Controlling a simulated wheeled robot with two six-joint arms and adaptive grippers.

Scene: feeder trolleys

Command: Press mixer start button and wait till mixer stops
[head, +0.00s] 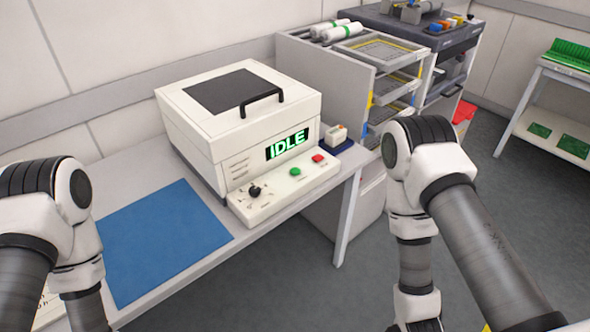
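The mixer (212,143) is a white box with a dark lid panel and a black handle, standing on a light table. Its lid is shut. Its display (287,144) reads IDLE in green. On its front panel are a green button (295,171), a red button (318,158) and a black knob (254,190). My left arm comes in at the lower left, beside the blue mat. My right arm is at the right, apart from the mixer. Both grippers lie outside the picture, so their state is hidden. Nothing touches the buttons.
A blue mat (160,240) lies on the table (225,254) left of the mixer. A small beige-and-blue item (336,136) stands right of it. A shelf trolley (310,62) with trays and white rolls is behind. A white rack (548,115) with green boards stands far right.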

